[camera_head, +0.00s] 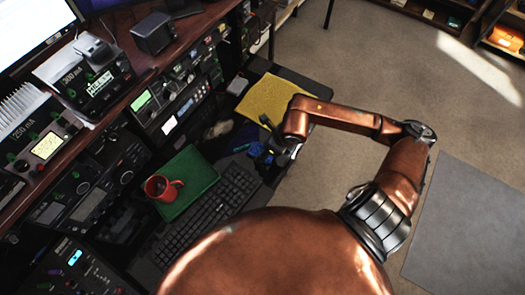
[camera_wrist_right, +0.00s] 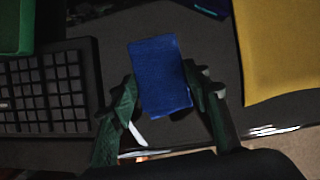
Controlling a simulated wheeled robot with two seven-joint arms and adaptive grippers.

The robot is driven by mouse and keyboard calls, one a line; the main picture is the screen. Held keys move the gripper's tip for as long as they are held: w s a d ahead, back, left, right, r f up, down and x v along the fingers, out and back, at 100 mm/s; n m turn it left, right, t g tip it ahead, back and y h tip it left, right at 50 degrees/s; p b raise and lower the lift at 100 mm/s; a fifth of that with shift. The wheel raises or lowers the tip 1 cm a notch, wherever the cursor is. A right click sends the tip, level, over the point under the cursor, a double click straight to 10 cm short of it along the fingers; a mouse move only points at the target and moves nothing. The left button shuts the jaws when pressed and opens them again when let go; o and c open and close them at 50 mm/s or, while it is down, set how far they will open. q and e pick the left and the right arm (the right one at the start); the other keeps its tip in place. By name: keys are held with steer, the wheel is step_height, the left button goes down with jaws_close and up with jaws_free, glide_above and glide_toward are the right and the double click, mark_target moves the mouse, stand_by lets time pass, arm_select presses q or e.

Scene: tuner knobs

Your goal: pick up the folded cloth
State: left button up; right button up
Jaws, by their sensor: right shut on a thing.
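The folded cloth (camera_wrist_right: 160,76) is a blue rectangular pad between the fingers of my right gripper in the right wrist view. My right gripper (camera_wrist_right: 165,105) has green fingers on both sides of the cloth and is shut on it. In the head view the right gripper (camera_head: 265,152) is small and dark over the desk, between the keyboard and the yellow mat. A bit of blue shows there, partly hidden by the gripper. I cannot tell how far the cloth is above the desk. My left gripper is not in view.
A black keyboard (camera_head: 205,215) lies left of the gripper. A red mug (camera_head: 160,188) stands on a green mat (camera_head: 197,172). A yellow mat (camera_head: 268,98) lies on the far side of the gripper. Radio units with knobs (camera_head: 175,103) line the desk's left side.

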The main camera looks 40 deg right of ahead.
steer(key=shift+w+r, duration=0.1)
steer(key=shift+r, duration=0.5)
steer(key=s+r, duration=0.1)
steer(key=r, duration=0.1)
steer(key=s+r+p, duration=0.1)
steer(key=r, duration=0.1)
steer(key=s+r+p, duration=0.1)
steer(key=r, duration=0.1)
steer(key=shift+s+a+r, duration=0.2)
steer(key=shift+s+r, duration=0.05)
steer(key=shift+s, duration=0.1)
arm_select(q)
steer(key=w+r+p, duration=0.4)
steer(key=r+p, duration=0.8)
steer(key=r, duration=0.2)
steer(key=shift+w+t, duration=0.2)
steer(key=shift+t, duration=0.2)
arm_select(e)
steer(key=s+a+r, duration=0.1)
steer(key=s+r, duration=0.4)
steer(key=s, duration=0.5)
steer(key=shift+s+a+r, duration=0.15)
steer(key=shift+a+r, duration=0.05)
steer(key=shift+a, duration=0.15)
steer(key=o, duration=0.4)
steer(key=shift+f, duration=0.1)
steer(key=c, duration=0.4)
